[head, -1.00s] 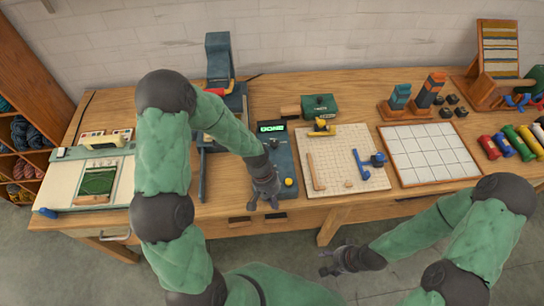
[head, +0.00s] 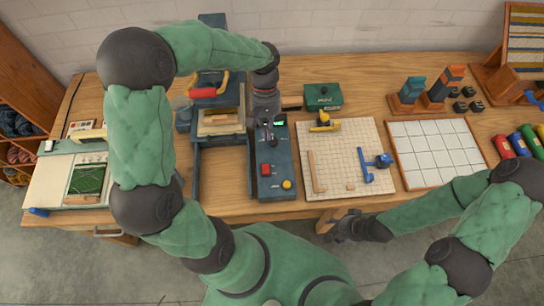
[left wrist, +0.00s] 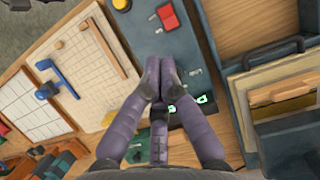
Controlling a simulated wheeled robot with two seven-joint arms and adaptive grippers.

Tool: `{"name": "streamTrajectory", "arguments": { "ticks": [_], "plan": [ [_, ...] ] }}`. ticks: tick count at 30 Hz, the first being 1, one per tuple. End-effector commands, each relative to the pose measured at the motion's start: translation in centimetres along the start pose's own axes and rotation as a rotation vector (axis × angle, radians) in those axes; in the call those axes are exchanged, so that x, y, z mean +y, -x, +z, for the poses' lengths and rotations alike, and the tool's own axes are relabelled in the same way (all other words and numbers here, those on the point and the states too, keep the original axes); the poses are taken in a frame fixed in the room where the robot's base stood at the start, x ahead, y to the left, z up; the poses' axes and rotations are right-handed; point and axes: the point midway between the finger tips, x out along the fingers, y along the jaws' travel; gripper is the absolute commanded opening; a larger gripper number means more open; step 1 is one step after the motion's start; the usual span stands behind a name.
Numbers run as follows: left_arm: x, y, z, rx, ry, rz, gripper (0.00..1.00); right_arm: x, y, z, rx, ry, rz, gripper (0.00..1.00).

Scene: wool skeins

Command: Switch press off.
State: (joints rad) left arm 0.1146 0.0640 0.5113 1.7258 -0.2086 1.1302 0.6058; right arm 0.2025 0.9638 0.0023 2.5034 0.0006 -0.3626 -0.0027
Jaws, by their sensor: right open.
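The press (head: 216,112) with a red-gripped handle (head: 203,92) stands at the back left of the bench. Beside it is a dark blue control box (head: 272,188) with a lit green display (head: 279,123), a red rocker or button (head: 266,169) and a yellow knob (head: 287,184). My left gripper (head: 268,127) is over the box's far end and partly hides the display. In the left wrist view its fingers (left wrist: 160,65) are together and empty, apart from the red control (left wrist: 168,16); contact with the panel cannot be told.
A pegboard (head: 340,135) with a yellow piece and blue pieces lies right of the box, then a white grid board (head: 435,150). A green box (head: 322,96) stands behind. A cream machine (head: 60,180) is at the left.

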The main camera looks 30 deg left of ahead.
Motion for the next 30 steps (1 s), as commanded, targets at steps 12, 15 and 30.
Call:
{"name": "streamTrajectory", "arguments": {
  "ticks": [12,15,30],
  "plan": [
    [0.0,-1.0,0.0,-0.002,-0.001,-0.001,0.0,0.1,-0.2,0.0,0.0,0.0,0.0,0.6],
    [0.0,-2.5,0.0,-0.004,-0.002,-0.002,0.0,0.2,-0.5,0.0,0.0,0.0,0.0,0.6],
    [0.0,-11.5,0.0,-0.004,-0.002,-0.001,0.0,0.8,-2.2,-0.1,0.0,0.0,0.0,0.6]
  ]
}}
